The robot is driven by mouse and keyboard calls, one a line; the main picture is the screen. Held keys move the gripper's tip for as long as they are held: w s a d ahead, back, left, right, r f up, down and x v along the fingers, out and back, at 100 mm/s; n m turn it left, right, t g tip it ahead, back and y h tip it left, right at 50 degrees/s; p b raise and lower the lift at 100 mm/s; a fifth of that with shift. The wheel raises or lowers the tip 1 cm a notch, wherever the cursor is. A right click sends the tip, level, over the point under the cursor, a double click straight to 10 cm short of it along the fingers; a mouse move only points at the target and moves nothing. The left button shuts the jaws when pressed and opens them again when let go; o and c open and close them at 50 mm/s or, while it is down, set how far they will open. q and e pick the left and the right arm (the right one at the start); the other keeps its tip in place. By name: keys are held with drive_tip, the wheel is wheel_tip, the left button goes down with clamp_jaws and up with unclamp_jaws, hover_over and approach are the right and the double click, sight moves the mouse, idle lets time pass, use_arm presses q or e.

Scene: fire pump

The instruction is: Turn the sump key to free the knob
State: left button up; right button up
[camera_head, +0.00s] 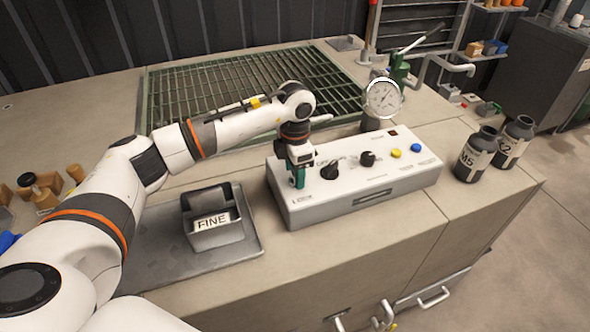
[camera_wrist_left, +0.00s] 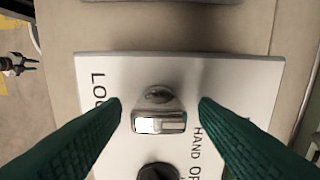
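The white control box (camera_head: 350,190) stands on the bench in the head view. My left gripper (camera_head: 298,180) points down over its left end. In the left wrist view its two green fingers (camera_wrist_left: 158,104) are open, one on each side of a silver key (camera_wrist_left: 160,123), with a visible gap on both sides. The key appears to sit at a round metal lock on the panel, which is hidden behind the gripper in the head view. Two black knobs stand to the right, the nearer one (camera_head: 331,170) also showing below the key in the wrist view (camera_wrist_left: 157,171).
A yellow button (camera_head: 396,153) and a blue button (camera_head: 416,148) are on the box. A grey holder marked FINE (camera_head: 213,235) stands left of it. Dark bottles (camera_head: 474,155) stand to the right. A green grating (camera_head: 200,95) and a dial gauge (camera_head: 384,98) are behind.

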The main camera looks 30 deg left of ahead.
use_arm(q)
wheel_tip(320, 180, up, 12)
drive_tip(key=b, duration=0.2)
idle(0.4)
idle(0.5)
